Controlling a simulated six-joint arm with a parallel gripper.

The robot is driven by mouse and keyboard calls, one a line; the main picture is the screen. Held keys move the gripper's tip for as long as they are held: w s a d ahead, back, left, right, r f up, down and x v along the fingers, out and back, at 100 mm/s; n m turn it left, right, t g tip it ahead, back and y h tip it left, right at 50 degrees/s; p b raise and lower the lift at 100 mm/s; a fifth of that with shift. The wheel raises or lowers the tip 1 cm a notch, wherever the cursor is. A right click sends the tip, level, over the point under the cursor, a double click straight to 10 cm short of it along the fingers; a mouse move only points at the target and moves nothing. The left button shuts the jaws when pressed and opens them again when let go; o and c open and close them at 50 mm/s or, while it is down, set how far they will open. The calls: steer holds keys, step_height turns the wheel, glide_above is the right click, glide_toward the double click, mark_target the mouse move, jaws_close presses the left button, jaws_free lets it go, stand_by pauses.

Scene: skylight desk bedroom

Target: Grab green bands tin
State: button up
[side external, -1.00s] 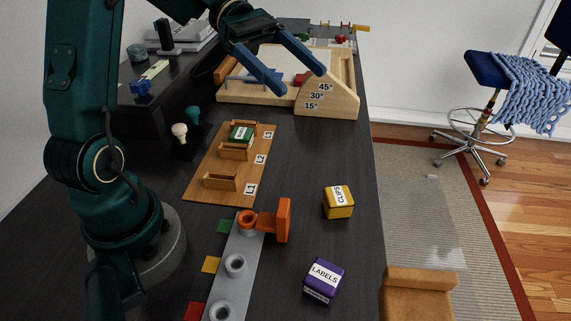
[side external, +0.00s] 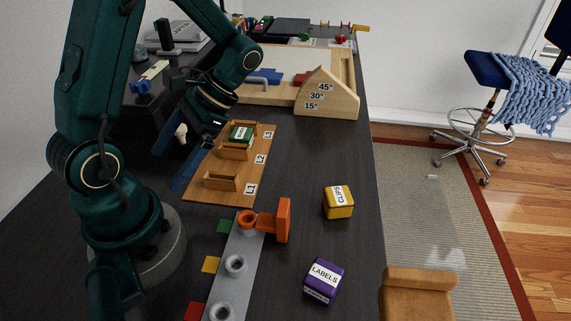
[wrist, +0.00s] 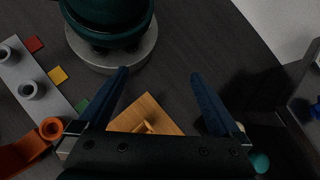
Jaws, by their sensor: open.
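The green tin (side external: 241,134) with a white label sits in the far wooden holder, by the L3 mark, on the light wooden board (side external: 212,194). My gripper (side external: 168,168) is open, with blue fingers pointing down at the board's left edge, to the left of and nearer than the tin. Nothing shows between the fingers. In the wrist view the open fingers (wrist: 160,73) stand over dark desk, with part of the board (wrist: 148,107) between them. The tin does not show in that view.
A yellow CLIPS tin (side external: 338,203) and a purple LABELS tin (side external: 324,281) stand at the right. A grey strip (side external: 243,259) with cups and an orange bracket (side external: 284,220) lies nearer. A pale stamp (side external: 181,132) stands beside my gripper. A wooden angle block (side external: 328,97) stands behind.

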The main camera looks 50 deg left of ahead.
steer(key=w+a+m+t+y, duration=0.2)
steer(key=a+m+y, duration=0.4)
steer(key=m+y, duration=0.15)
step_height(320, 180, up, 2)
steer(key=r+m+t+y, duration=0.1)
steer(key=m+t+y, duration=0.3)
steer(key=m+t, duration=0.65)
glide_above(243, 135)
steer(key=s+a, duration=0.1)
steer(key=s, duration=0.4)
steer(key=shift+w+a+f+m+g, duration=0.1)
steer(key=shift+w+f+m+g, duration=0.05)
steer(key=shift+m+g, duration=0.4)
steer(key=shift+w+a+f+m+g, duration=0.1)
steer(key=shift+m+g, duration=0.35)
steer(key=shift+g, duration=0.05)
steer(key=w+d+m+t, duration=0.1)
steer(key=d, duration=0.1)
steer(key=w+d+m+t, duration=0.2)
steer(key=shift+w+d+f+h, duration=0.1)
steer(key=shift+w+d+h, duration=0.05)
steer(key=shift+h, duration=0.2)
steer(key=shift+f, duration=2)
steer(key=f, duration=0.3)
steer(key=shift+a, duration=0.2)
steer(key=shift+x, duration=1.25)
steer(key=shift+w+r, duration=0.1)
steer(key=shift+r, duration=0.05)
